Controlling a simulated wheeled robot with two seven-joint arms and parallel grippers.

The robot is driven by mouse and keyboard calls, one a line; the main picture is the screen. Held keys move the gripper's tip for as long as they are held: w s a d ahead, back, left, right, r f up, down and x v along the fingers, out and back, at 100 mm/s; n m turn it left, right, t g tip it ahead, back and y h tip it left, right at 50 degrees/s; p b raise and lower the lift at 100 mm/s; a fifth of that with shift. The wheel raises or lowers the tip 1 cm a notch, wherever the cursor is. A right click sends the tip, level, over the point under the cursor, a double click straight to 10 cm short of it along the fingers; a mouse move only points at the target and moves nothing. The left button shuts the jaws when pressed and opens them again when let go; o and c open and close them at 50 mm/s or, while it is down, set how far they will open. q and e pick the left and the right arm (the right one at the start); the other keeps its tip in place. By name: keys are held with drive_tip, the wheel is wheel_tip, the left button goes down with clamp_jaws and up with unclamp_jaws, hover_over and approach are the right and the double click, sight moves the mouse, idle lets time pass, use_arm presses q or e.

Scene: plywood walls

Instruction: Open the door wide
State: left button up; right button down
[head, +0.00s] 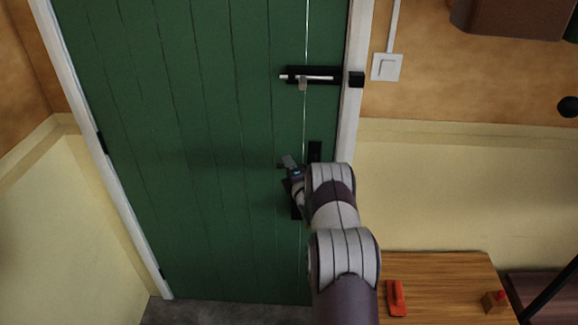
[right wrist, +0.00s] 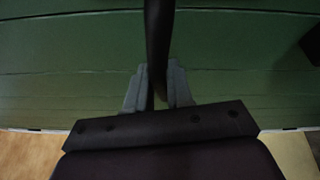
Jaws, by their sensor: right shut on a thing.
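The green plank door (head: 190,130) stands in its white frame and looks closed, with hinges along its left side. A black slide bolt (head: 310,75) with a silver rod is near the top right; the rod's right end seems to stop short of the black keeper (head: 356,79) on the frame. My right gripper (head: 290,163) is at the door's lock side. In the right wrist view its grey fingers (right wrist: 159,88) are shut on the dark bar of the door handle (right wrist: 159,35). My arm hides part of the handle plate (head: 315,151). My left gripper is not in view.
A wooden table (head: 440,275) with a red object (head: 396,298) and a small block with a red top (head: 494,300) stands at the lower right. A light switch (head: 386,67) is on the wall right of the frame. Grey floor (head: 220,313) shows at the door's foot.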

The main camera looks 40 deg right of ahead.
drive_tip(key=shift+f+n+b, duration=0.5)
drive_tip(key=shift+n+b, duration=0.1)
drive_tip(key=shift+b, duration=0.35)
drive_tip(key=shift+s+d+f+n+g+b, duration=0.15)
drive_tip(key=shift+f+n+g+b, duration=0.6)
drive_tip(key=shift+b, duration=0.65)
drive_tip(key=shift+s+d+f+n+g+b, duration=0.25)
drive_tip(key=shift+f+n+b, duration=0.35)
drive_tip(key=shift+n+b, duration=0.6)
drive_tip(key=shift+s+d+f+n+g+b, duration=0.1)
drive_tip(key=shift+f+n+g+b, duration=0.5)
drive_tip(key=shift+b, duration=1)
drive_tip(key=shift+f, duration=0.1)
